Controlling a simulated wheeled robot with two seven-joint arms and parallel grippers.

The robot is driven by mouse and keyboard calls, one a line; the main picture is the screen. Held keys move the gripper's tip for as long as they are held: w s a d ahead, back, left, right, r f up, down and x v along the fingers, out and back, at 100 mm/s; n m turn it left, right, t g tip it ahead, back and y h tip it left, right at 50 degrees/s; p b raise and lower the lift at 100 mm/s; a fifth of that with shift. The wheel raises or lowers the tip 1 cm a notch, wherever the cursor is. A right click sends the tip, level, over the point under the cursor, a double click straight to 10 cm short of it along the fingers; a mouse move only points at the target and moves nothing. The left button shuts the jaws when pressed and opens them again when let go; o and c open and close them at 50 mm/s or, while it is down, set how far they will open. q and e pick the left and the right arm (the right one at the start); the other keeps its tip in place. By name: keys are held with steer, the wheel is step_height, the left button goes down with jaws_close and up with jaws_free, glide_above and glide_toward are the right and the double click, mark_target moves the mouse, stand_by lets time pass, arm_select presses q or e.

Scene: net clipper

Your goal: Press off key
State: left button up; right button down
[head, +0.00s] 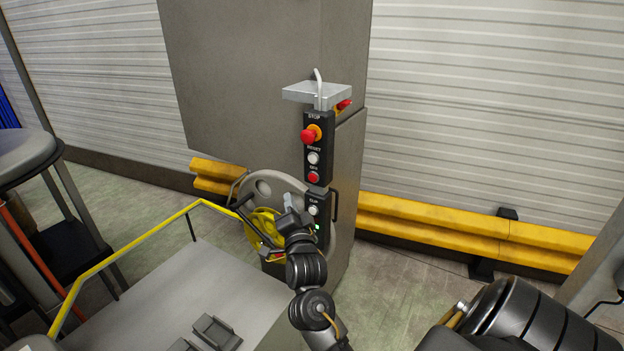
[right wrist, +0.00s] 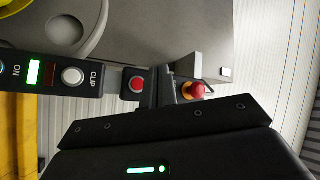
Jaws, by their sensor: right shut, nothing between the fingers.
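The off key is a red push button (head: 313,177) on the black control box of the grey cabinet, under a small label that I cannot read for certain. A red button also shows in the right wrist view (right wrist: 137,84), just beyond the fingers. My right gripper (head: 289,200) is shut and empty, in front of and a little below and left of the red button in the head view. I cannot tell whether it touches the panel. Part of the right wrist view is covered by the dark gripper body. My left gripper is not in view.
A red stop knob (head: 310,135) and a white button (head: 313,158) sit above the red button. A white clip button (right wrist: 72,76) and a lit green light (right wrist: 35,73) sit lower on the panel. A yellow rail (head: 130,258) borders the grey platform.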

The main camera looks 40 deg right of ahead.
mark_target(313, 178)
steer(key=w+d+b, duration=0.2)
steer(key=d, duration=0.6)
steer(key=shift+w+d, duration=0.25)
steer(key=shift+w, duration=0.05)
steer(key=shift+d, duration=0.15)
stand_by(2.0)
steer(key=shift+w+d, duration=0.1)
steer(key=shift+d, duration=0.15)
steer(key=shift+w+d, duration=0.15)
steer(key=shift+d, duration=0.25)
stand_by(0.7)
steer(key=shift+a, duration=0.2)
steer(key=shift+s+a, duration=0.3)
steer(key=shift+a, duration=0.3)
